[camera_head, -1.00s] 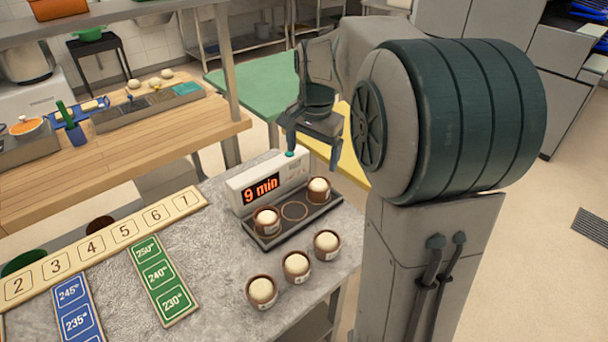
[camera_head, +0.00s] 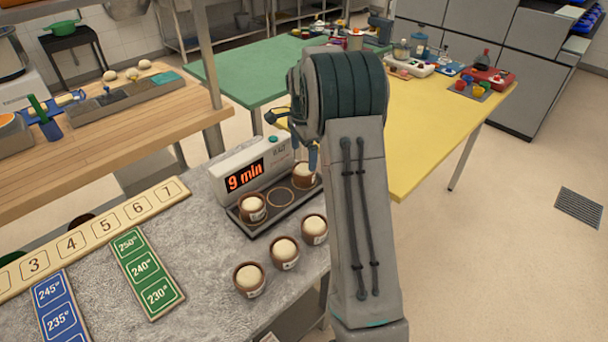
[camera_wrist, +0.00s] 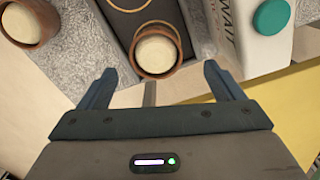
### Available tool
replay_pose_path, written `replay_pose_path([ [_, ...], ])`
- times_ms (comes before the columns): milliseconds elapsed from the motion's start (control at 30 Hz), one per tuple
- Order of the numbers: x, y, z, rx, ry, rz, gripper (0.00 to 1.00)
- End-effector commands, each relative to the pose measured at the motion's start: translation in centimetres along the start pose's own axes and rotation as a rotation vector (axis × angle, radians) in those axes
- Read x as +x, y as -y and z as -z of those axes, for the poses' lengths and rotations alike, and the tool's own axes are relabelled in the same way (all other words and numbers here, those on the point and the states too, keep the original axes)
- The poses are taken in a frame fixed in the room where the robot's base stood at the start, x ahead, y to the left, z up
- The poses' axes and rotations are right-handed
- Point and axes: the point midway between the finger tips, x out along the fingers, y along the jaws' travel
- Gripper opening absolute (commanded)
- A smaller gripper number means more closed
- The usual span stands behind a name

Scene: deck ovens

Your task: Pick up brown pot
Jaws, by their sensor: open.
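Several brown pots with pale domed tops are in view. One brown pot (camera_head: 303,182) stands at the right end of the dark timer tray, and another (camera_head: 252,210) at its left end. Three more stand on the grey counter in front: one (camera_head: 314,230), one (camera_head: 284,254) and one (camera_head: 249,281). In the wrist view, the right-end tray pot (camera_wrist: 157,52) shows ahead of and roughly between the fingertips of my open, empty gripper (camera_wrist: 160,70). A counter pot (camera_wrist: 28,24) is at upper left there. In the head view my arm hides much of the gripper.
The white "9 min" timer box (camera_head: 245,172) with a teal button stands right behind the tray (camera_head: 262,226). An empty ring (camera_head: 280,197) lies between the tray pots. A numbered strip (camera_head: 100,238) and temperature cards lie at left. A yellow table (camera_head: 430,140) stands beyond the counter.

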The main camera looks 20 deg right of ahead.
Motion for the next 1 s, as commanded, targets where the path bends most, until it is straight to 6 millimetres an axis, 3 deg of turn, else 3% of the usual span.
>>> replay_pose_path([
  [267, 2.2, -0.2, 0.0, -0.001, 0.001, -0.002, 0.88],
  [533, 6.0, -0.5, -0.1, -0.001, 0.001, -0.001, 0.88],
  [833, 6.6, -0.5, -0.1, -0.001, 0.000, 0.001, 0.88],
  [867, 6.6, -0.5, -0.1, -0.001, 0.000, 0.001, 0.82],
  [1000, 6.6, -0.5, -0.1, -0.001, 0.000, 0.001, 0.43],
])
